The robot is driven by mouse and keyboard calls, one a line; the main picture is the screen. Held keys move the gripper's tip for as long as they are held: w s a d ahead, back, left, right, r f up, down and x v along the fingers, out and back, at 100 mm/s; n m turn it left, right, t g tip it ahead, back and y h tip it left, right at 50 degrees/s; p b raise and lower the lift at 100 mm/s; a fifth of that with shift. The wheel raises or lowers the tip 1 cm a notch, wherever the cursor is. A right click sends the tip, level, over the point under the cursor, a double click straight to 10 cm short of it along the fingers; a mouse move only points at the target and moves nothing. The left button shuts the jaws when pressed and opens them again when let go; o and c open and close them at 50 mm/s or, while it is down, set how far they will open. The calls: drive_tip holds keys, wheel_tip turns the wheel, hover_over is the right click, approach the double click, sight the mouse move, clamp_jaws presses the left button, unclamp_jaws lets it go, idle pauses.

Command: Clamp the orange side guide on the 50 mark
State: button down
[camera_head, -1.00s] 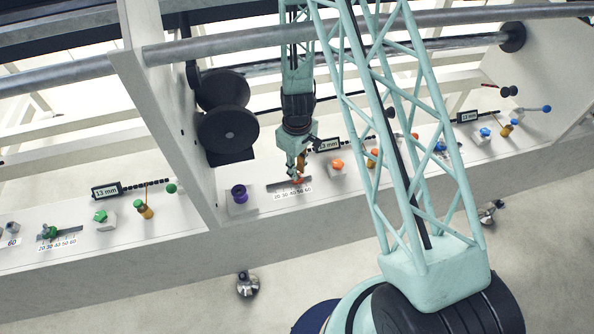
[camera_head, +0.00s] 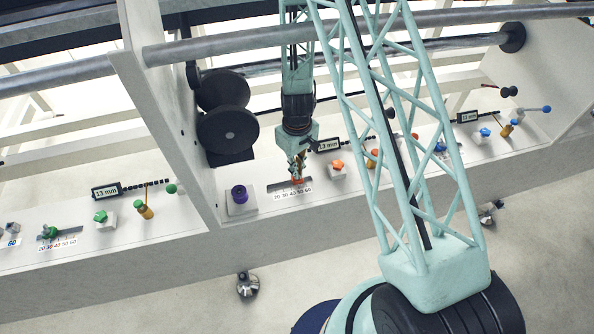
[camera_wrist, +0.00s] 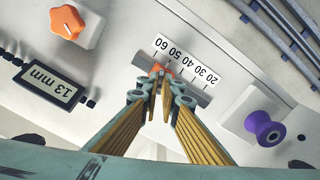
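The orange side guide (camera_wrist: 157,68) sits on a grey rail (camera_wrist: 200,98) beside a white scale marked 20 to 60. In the wrist view it is close to the 50 mark; the fingers hide part of it, so its exact alignment cannot be told. My gripper (camera_wrist: 161,84) is over the guide, its fingertips close together on the orange part. In the head view my gripper (camera_head: 297,174) points down at the orange guide (camera_head: 297,182) on the same rail (camera_head: 276,188).
An orange knob (camera_wrist: 67,22) on a white block and a 13 mm display (camera_wrist: 46,86) are on one side of the scale. A purple spool-shaped knob (camera_wrist: 264,128) is on the other. A white upright panel (camera_head: 165,110) and round rails (camera_head: 390,22) stand near my arm.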

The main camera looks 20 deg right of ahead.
drive_tip(key=shift+m, duration=2.1)
drive_tip(key=c, duration=2.9)
unclamp_jaws()
drive_tip(key=shift+n, duration=0.3)
